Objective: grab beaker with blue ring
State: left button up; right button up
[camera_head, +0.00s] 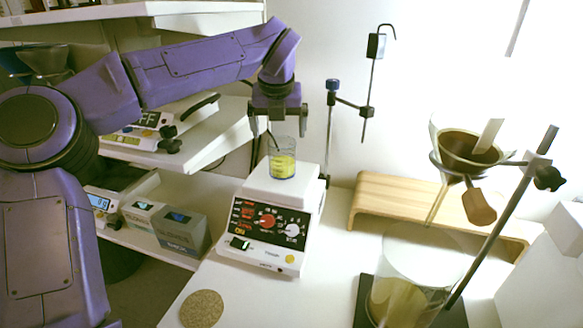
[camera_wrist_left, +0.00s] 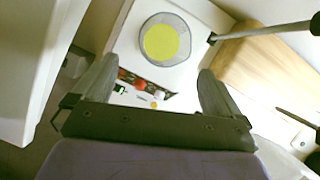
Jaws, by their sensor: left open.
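A small glass beaker (camera_head: 283,166) with yellow liquid and a blue ring near its base stands upright on the white top of a stirrer hotplate (camera_head: 268,225). In the left wrist view the beaker (camera_wrist_left: 163,41) is seen from above as a grey rim around a yellow disc, beyond the fingertips. My left gripper (camera_head: 279,128) is open and empty, pointing down just above the beaker. In the left wrist view its two fingers (camera_wrist_left: 155,82) are spread wide apart, and the beaker is not between them. My right gripper does not show.
A stand with a thin rod (camera_head: 371,85) rises behind the hotplate. Shelves with boxes (camera_head: 181,230) are at left. A cork mat (camera_head: 202,308) lies in front.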

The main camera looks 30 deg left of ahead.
aim_at(282, 154)
pick_arm(q)
jog(key=x, duration=0.7)
jog(key=w+x, duration=0.1)
jog(key=x, duration=0.3)
jog(key=shift+a, duration=0.15)
jog(key=c, duration=1.2)
